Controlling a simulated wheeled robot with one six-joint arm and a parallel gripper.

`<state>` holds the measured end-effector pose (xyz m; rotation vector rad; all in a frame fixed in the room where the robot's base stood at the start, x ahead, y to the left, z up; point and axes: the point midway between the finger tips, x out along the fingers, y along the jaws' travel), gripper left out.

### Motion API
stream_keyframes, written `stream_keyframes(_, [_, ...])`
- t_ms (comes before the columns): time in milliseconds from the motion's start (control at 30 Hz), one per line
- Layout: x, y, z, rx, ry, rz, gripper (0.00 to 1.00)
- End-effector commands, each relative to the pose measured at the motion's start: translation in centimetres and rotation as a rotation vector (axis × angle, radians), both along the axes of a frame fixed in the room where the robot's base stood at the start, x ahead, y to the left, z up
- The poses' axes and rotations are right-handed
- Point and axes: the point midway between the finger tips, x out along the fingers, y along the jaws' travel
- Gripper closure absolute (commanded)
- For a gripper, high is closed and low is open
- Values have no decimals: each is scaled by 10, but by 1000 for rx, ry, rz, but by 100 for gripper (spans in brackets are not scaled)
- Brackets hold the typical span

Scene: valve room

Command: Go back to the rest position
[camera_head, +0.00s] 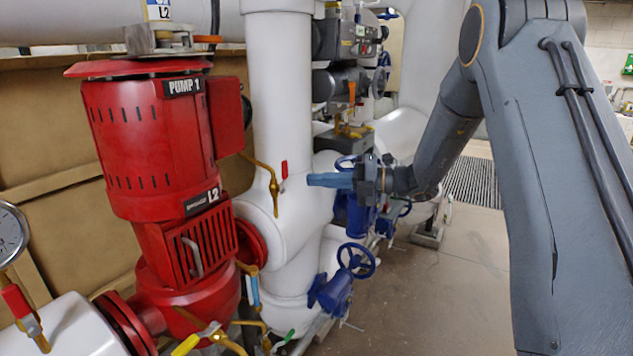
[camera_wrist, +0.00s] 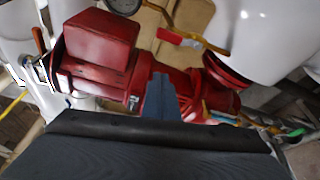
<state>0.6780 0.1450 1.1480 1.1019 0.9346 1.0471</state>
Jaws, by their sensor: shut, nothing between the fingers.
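My gripper (camera_head: 330,180) is shut and empty, its blue fingers pointing left in the head view. It is in front of the white vertical pipe (camera_head: 281,100), right of a red-handled valve lever (camera_head: 284,170). I cannot tell how wide the space between the fingertips and the lever is. In the wrist view my gripper (camera_wrist: 161,95) shows as blue-grey fingers in front of the red pump (camera_wrist: 105,60), with no object between them. The red pump labelled PUMP 1 (camera_head: 150,140) stands at the left in the head view.
Blue handwheels (camera_head: 355,261) sit low on the piping below my gripper. A pressure gauge (camera_head: 10,235) is at the left edge. Grey actuators (camera_head: 345,40) are mounted behind. Bare floor (camera_head: 455,275) lies right of the pipes.

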Motion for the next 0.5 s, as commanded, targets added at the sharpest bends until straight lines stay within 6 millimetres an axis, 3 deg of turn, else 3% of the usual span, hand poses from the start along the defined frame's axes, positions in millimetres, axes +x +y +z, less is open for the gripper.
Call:
stream_keyframes(133, [-4,2,-3,-24,-16,10,100])
stream_keyframes(233, [-24,8,-15,-125,-89,58,100])
stream_keyframes(367, [-77,13,-48,-369,-297,221,100])
stream_keyframes(500, [-146,0,-89,-645,-610,506,100])
